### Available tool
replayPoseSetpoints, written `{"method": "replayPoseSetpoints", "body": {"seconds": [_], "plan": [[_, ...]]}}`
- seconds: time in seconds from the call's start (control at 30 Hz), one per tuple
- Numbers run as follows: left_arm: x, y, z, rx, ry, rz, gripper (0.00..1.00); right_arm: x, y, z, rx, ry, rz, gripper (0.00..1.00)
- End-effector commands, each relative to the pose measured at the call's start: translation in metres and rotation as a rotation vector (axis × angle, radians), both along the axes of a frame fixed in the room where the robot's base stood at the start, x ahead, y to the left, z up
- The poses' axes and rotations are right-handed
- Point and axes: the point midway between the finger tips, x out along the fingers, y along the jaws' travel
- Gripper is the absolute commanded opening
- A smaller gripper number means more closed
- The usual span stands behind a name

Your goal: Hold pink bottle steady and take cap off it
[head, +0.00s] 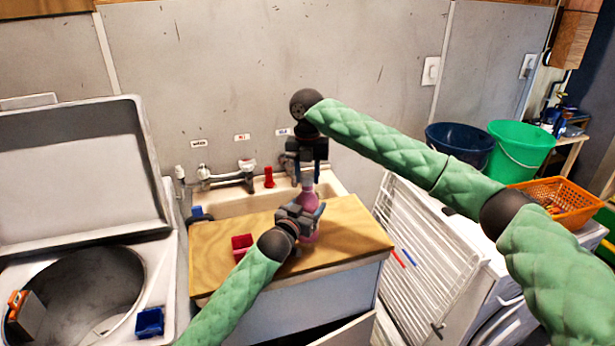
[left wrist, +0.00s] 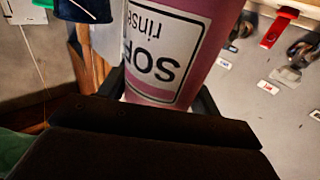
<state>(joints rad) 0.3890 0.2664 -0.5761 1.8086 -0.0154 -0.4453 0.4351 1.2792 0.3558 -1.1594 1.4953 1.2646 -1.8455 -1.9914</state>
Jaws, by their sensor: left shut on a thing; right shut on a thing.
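The pink bottle (head: 309,236) stands upright on the wooden counter (head: 228,262), partly hidden by my grippers. In the left wrist view the bottle (left wrist: 165,45) fills the middle, with a white label. My left gripper (head: 304,214) is shut around the bottle's body from the front left. My right gripper (head: 308,180) comes down from above and is shut at the bottle's top. The cap is hard to make out there, between or just below the right fingers.
A red box (head: 242,245) sits on the counter left of the bottle. A sink (head: 235,205) with taps is behind. A white drying rack (head: 425,250) stands to the right. An orange basket (head: 560,200) and buckets (head: 523,148) are farther right. An open washer (head: 85,285) is at left.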

Motion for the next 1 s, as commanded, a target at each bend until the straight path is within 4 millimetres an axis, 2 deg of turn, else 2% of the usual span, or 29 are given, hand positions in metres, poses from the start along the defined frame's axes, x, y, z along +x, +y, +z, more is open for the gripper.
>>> {"method": "replayPoseSetpoints", "body": {"seconds": [0.4,0.8,1.0], "plan": [[0.0,0.0,0.0,0.0,0.001,0.0,0.0,0.0,0.0,0.012,0.0,-0.001,0.0,0.08],[0.0,0.0,0.0,0.0,0.001,0.0,0.0,0.0,0.0,0.014,0.0,0.0,0.0,0.08],[0.0,0.0,0.0,0.0,0.001,0.001,0.0,0.0,0.0,0.029,0.002,-0.001,0.0,0.08]]}}
